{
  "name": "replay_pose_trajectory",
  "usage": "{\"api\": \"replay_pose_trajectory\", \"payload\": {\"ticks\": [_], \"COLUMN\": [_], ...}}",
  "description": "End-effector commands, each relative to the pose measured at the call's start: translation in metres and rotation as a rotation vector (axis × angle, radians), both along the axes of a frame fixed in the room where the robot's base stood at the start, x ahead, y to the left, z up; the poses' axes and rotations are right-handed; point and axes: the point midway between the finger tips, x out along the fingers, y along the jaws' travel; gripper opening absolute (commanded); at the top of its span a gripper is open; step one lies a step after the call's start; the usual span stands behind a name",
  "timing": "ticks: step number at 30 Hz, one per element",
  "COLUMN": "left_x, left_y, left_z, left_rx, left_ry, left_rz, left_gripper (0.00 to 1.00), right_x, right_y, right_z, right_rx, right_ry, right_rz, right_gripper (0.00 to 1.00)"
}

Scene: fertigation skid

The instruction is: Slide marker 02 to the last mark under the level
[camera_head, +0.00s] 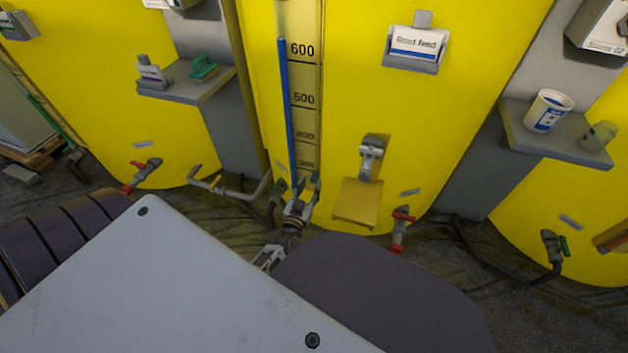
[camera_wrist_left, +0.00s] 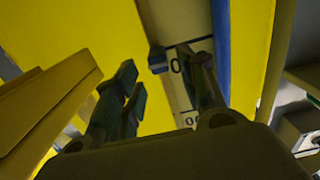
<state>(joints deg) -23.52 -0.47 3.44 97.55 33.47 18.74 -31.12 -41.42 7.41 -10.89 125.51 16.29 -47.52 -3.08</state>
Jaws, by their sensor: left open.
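The level gauge is a tall scale strip (camera_head: 306,80) on the middle yellow tank, with marks 600, 500, 400 and a lower one. A blue level column (camera_head: 287,100) runs along its left edge, its top near 600. My left gripper (camera_head: 300,187) is open at the strip's lower end, fingers to either side. In the left wrist view, the gripper (camera_wrist_left: 160,85) faces the pale strip (camera_wrist_left: 181,92) with the blue column (camera_wrist_left: 222,50) beside it. A small blue-grey block (camera_wrist_left: 157,60) shows by the strip; I cannot tell whether it is marker 02 or part of a finger.
Right of the gauge are a yellow box (camera_head: 357,202), a fitting (camera_head: 371,155) and a red-handled valve (camera_head: 400,230). Shelves to the left (camera_head: 190,86) and right (camera_head: 560,140) hold small items. Pipes run along the floor.

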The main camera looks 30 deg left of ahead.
Motion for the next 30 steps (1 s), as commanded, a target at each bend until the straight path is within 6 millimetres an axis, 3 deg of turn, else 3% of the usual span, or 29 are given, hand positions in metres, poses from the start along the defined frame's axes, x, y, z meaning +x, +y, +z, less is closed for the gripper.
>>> {"api": "replay_pose_trajectory", "payload": {"ticks": [15, 28, 30], "left_x": [0.043, 0.047, 0.047], "left_y": [0.01, 0.011, 0.011], "left_z": [0.0, 0.0, 0.0], "left_rx": [-0.001, 0.0, 0.0], "left_ry": [0.0, 0.0, 0.0], "left_rz": [0.0, -0.001, -0.001], "left_gripper": [0.41, 0.41, 0.35], "right_x": [0.001, 0.003, 0.004], "right_y": [0.004, 0.005, 0.005], "right_z": [-0.017, -0.016, -0.015], "right_rx": [0.023, 0.026, 0.026], "right_ry": [-0.015, -0.02, -0.021], "right_rz": [0.004, 0.006, 0.006], "right_gripper": [0.0, 0.0, 0.0]}}
